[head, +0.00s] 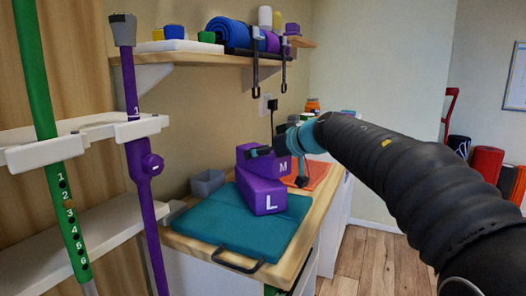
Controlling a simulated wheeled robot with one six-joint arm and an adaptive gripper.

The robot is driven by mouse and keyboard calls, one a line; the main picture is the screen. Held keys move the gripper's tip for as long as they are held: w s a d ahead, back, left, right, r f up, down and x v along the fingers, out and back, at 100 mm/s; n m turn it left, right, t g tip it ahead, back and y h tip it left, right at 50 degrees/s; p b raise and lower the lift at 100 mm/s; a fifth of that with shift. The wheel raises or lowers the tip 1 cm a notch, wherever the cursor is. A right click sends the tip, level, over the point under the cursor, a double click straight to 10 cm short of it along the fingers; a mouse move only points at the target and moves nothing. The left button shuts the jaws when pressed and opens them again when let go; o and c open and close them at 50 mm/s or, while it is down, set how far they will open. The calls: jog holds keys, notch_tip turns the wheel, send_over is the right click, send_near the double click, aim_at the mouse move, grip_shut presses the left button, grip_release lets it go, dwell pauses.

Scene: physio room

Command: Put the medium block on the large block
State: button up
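The large block (262,196), purple with a white L, lies on a teal folded mat (221,215) on the wooden counter. The medium block (284,167), purple with an M, shows just above and behind it in the picture. I cannot tell whether it rests on the large block or is apart from it. My gripper (280,164) is at the medium block, with one dark finger over its left side and another by its right side. The gripper hides part of the block's top. Whether the fingers press on it is not clear.
A small grey bin (207,183) stands left of the blocks. An orange mat (318,174) lies behind them. A shelf (184,58) with rolled mats and hanging straps is above. A purple crutch (142,180) and a green pole (52,150) stand at the left.

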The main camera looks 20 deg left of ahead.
jog(key=shift+d+r, duration=0.15)
jog(key=shift+r, duration=0.05)
jog(key=p+v, duration=0.1)
jog(key=v, duration=1)
jog(key=shift+s+d+r, duration=0.2)
jog(key=shift+d, duration=0.1)
